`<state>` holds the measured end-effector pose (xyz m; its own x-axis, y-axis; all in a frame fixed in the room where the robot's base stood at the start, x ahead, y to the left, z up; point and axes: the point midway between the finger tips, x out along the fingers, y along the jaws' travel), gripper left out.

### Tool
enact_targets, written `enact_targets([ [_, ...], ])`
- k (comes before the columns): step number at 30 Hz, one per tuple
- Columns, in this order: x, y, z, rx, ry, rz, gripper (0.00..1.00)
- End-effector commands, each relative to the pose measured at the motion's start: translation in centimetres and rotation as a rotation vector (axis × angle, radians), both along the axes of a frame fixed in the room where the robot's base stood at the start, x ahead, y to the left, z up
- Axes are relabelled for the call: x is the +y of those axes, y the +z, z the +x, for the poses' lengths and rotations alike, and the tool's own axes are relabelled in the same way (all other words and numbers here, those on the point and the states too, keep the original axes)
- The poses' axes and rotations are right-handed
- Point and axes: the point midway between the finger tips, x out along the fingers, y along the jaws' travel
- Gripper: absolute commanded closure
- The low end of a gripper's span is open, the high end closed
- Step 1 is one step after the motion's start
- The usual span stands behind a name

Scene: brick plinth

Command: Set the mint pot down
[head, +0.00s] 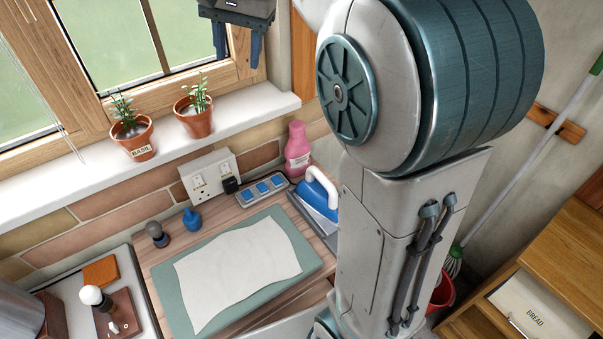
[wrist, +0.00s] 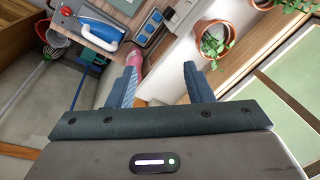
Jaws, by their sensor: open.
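Two terracotta pots with green plants stand upright on the white windowsill (head: 240,112). The left one is the basil pot (head: 138,150), with a label reading BASIL. The right one, with no label that I can read, looks to be the mint pot (head: 197,124); it also shows in the wrist view (wrist: 230,34). My gripper (head: 238,50) is open and empty, above and to the right of the mint pot, in front of the window frame. In the wrist view its fingers (wrist: 160,78) are apart with nothing between them, and the mint pot is beyond the right finger.
A pink bottle (head: 298,150), a blue iron (head: 318,195) and a socket strip (head: 263,190) stand below the sill. A green mat with white cloth (head: 240,270) lies on the worktop. The sill right of the mint pot is bare.

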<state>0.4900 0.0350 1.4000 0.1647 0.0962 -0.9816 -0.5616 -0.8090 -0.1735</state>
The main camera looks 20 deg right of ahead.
Motion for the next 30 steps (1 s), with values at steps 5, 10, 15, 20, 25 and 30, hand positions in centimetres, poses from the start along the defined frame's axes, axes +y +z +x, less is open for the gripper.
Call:
enact_targets([
  [5,-1.2,-1.8,-4.2,-0.056,0.107,-0.020,0.53],
  [10,-2.0,-4.1,-8.0,-0.111,0.213,-0.056,0.53],
  [15,-2.5,-7.1,-12.0,-0.163,0.322,-0.104,0.53],
  [20,-2.9,-10.3,-15.6,-0.206,0.425,-0.163,0.53],
  [25,-3.2,-13.5,-18.7,-0.241,0.515,-0.221,0.53],
  [30,-3.4,-15.4,-20.3,-0.257,0.566,-0.259,0.53],
])
